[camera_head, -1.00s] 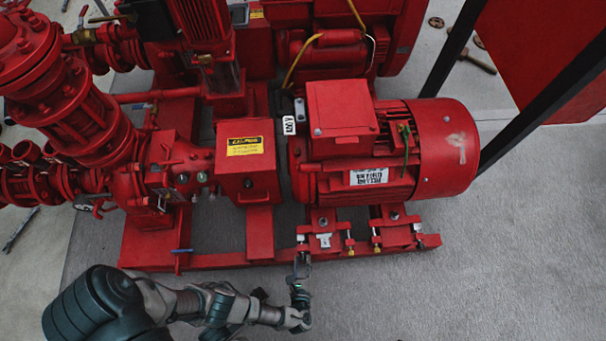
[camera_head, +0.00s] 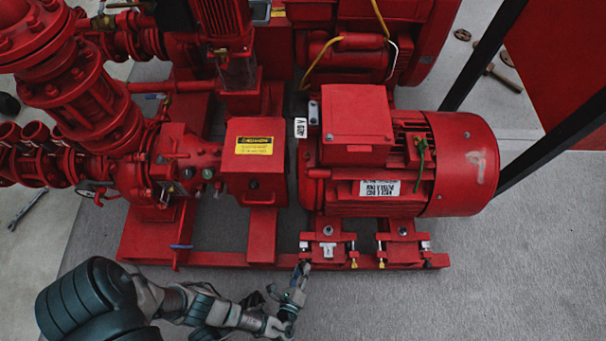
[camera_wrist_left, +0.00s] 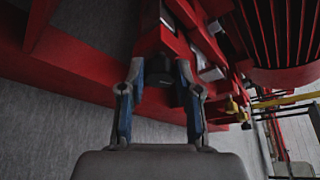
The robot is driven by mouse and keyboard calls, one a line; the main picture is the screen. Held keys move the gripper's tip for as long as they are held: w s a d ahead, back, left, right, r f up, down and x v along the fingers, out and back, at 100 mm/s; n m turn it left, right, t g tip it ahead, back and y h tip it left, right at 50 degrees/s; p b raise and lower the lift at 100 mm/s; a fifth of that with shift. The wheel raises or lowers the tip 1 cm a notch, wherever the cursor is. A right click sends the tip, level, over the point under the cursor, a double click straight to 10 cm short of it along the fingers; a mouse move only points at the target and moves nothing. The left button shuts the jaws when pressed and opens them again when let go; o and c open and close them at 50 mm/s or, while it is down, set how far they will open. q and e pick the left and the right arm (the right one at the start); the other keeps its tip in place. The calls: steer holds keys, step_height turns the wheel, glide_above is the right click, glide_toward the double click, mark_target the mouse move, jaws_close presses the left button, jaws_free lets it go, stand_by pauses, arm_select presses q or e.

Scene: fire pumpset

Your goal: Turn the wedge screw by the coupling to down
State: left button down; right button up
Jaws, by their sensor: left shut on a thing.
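My left gripper (camera_head: 303,268) comes in from the lower left and reaches the front rail below the motor's left foot. It also shows in the wrist view (camera_wrist_left: 159,78), where its two fingers are shut on a small dark screw end, the wedge screw (camera_wrist_left: 158,70), at the red base. In the head view the screw is largely hidden by the fingertips. The coupling guard (camera_head: 254,160), a red box with a yellow label, stands left of the red motor (camera_head: 370,185). My right gripper is not in view.
A second motor foot (camera_head: 403,243) with small bolts lies to the right of the gripper. The red base rail (camera_head: 225,259) runs along the front. Red pipes and valves (camera_head: 75,100) fill the left. The grey floor (camera_head: 480,300) at front right is clear.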

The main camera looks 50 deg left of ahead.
arm_select(q)
steer(key=shift+s+a, duration=0.15)
steer(key=shift+a, duration=0.05)
steer(key=c, duration=0.8)
jaws_free()
steer(key=shift+d, duration=0.1)
step_height(320, 180, up, 10)
